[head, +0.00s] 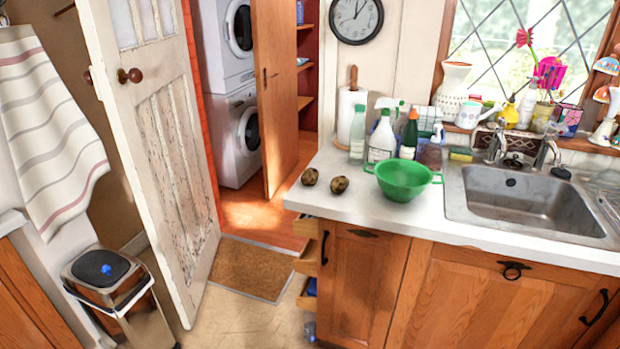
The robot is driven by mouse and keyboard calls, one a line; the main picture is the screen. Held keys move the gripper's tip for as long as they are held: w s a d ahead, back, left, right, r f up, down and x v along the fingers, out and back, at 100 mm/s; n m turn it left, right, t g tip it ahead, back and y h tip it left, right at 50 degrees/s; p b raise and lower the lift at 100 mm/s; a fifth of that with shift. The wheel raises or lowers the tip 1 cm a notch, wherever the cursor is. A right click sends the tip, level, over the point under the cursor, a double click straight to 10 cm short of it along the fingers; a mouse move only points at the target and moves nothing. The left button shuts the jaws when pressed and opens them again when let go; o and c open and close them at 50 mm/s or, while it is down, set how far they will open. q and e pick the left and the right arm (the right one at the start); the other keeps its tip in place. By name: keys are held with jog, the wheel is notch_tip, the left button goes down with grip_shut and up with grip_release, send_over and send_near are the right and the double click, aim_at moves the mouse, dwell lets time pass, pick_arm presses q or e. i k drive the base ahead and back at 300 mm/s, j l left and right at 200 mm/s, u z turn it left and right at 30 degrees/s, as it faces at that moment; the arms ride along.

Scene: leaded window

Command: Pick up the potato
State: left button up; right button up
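Two brown, mottled roundish things that look like potatoes lie on the white counter near its left end. The left potato (309,177) and the right potato (340,184) are a small gap apart. Both are in full view, left of a green colander. Neither of my grippers shows in the head view, so nothing is seen near the potatoes.
The green colander (403,179) stands close to the right of the potatoes. Spray bottles (382,138) and a paper towel roll (350,115) stand behind. A steel sink (530,200) is to the right. The counter (372,208) in front is bare. Drawers (306,262) stick out below its left end.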

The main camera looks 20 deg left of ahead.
aim_at(310, 176)
jog(key=i+j, duration=0.15)
jog(key=j, duration=0.2)
jog(key=i+j, duration=0.35)
jog(key=j, duration=0.3)
jog(key=i+j, duration=0.2)
jog(key=j, duration=0.15)
jog(key=i+j, duration=0.15)
jog(key=j, duration=0.2)
